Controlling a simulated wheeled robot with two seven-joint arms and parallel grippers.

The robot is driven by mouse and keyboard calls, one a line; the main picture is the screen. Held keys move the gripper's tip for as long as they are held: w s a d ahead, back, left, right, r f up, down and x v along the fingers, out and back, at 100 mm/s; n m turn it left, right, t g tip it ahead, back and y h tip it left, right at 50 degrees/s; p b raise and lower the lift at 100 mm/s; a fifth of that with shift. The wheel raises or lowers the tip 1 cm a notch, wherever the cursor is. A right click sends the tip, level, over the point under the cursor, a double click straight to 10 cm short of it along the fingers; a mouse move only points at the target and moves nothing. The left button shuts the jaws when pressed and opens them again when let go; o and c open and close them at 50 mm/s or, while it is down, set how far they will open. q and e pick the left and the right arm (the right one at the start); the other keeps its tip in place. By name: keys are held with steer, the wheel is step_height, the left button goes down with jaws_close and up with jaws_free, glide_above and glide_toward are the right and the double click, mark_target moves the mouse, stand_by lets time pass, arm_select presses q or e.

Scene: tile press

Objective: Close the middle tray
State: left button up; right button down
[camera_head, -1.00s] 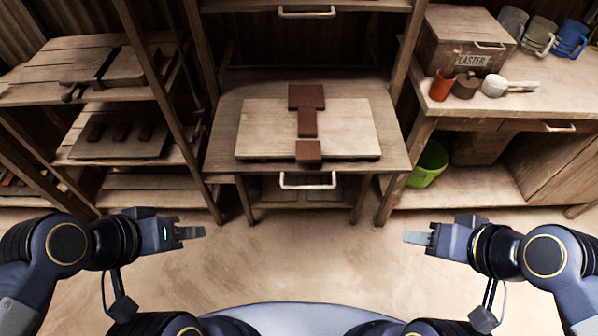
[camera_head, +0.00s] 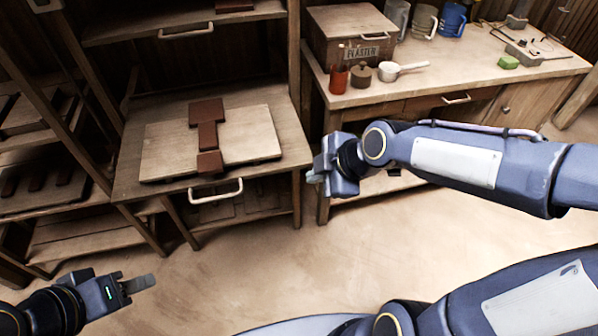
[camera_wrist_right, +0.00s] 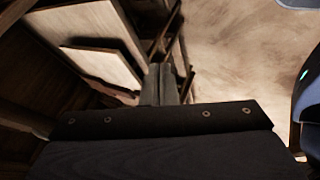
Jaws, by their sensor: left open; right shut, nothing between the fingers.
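The middle tray (camera_head: 127,180) is a wooden pull-out shelf standing well out of its frame. On it lie a pale board (camera_head: 165,155) and reddish-brown tiles (camera_head: 207,135) in a line. A metal handle (camera_head: 215,193) is at its front. My right gripper (camera_head: 314,174) is shut and empty, just right of the tray's front right corner, apart from the handle. In the right wrist view its closed fingers (camera_wrist_right: 160,84) show beside the board (camera_wrist_right: 100,66). My left gripper (camera_head: 140,284) is open and empty, low at the left, over the floor.
An upper shelf (camera_head: 130,33) with its own handle is above. A workbench (camera_head: 440,85) at the right holds a plaster box (camera_head: 350,40), cups and a white pan. A tile rack (camera_head: 30,145) stands at the left. The floor in front is clear.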

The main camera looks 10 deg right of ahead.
arm_select(q)
steer(key=shift+f+b, duration=1.1)
steer(key=shift+f, duration=0.05)
arm_select(e)
steer(key=w+a+f, duration=0.4)
steer(key=w+f, duration=0.3)
steer(key=w, duration=0.1)
steer(key=shift+w+f, duration=0.35)
steer(key=shift+f, duration=0.05)
